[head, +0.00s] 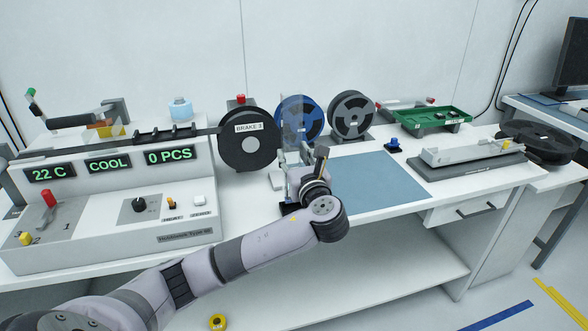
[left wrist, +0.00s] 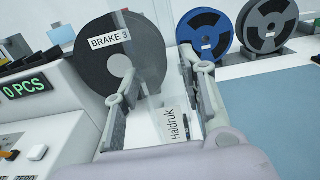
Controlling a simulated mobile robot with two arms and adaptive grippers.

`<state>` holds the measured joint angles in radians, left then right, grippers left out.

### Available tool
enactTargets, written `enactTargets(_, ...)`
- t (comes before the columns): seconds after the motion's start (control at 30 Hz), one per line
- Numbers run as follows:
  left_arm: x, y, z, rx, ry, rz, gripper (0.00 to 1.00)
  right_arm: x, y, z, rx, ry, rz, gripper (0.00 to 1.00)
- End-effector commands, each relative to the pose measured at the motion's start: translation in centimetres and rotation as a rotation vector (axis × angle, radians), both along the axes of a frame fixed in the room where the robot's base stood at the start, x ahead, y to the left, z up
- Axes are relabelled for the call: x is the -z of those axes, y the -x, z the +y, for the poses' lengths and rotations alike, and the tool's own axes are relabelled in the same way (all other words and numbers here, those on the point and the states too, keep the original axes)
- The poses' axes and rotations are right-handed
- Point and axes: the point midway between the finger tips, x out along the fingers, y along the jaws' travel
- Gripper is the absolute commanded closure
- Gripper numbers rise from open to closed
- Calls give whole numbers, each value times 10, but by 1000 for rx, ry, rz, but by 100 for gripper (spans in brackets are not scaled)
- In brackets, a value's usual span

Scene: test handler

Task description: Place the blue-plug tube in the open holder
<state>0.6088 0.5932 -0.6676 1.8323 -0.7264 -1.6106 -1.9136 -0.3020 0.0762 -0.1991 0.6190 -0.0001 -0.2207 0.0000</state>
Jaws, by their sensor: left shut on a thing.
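My left gripper (head: 298,170) is at the table's middle, in front of the reels. In the left wrist view, its two fingers (left wrist: 158,75) are on either side of a clear, see-through piece (left wrist: 153,108), which looks like the tube, with a white "Haldruk" label. In the head view a clear upright piece (head: 291,120) rises above the gripper, in front of the blue reel. No blue plug can be made out on it. I cannot tell for sure which fixture is the open holder. My right gripper is not in view.
A black reel marked "BRAKE 3" (head: 249,152), a blue reel (head: 310,112) and a grey reel (head: 351,112) stand behind. A blue-grey mat (head: 375,185) lies bare on the right.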

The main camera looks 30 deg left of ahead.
Motion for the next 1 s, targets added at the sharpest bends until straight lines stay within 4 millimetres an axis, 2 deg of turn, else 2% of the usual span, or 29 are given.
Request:
enactTargets(0.1, 22, 0, 0, -1, -1, 6, 90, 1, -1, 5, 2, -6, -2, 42)
enactTargets(0.2, 31, 0, 0, 0, -1, 2, 90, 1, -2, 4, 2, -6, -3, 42)
enactTargets(0.47, 35, 0, 0, 1, 0, 1, 90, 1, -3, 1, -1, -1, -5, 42)
enactTargets(0.5, 36, 0, 0, 1, 0, 3, 60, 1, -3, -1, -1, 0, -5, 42)
enactTargets(0.77, 35, 0, 0, 0, 0, 3, 42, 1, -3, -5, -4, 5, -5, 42)
enactTargets(1.0, 35, 0, 0, 0, 0, 1, 42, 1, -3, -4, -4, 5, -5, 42)
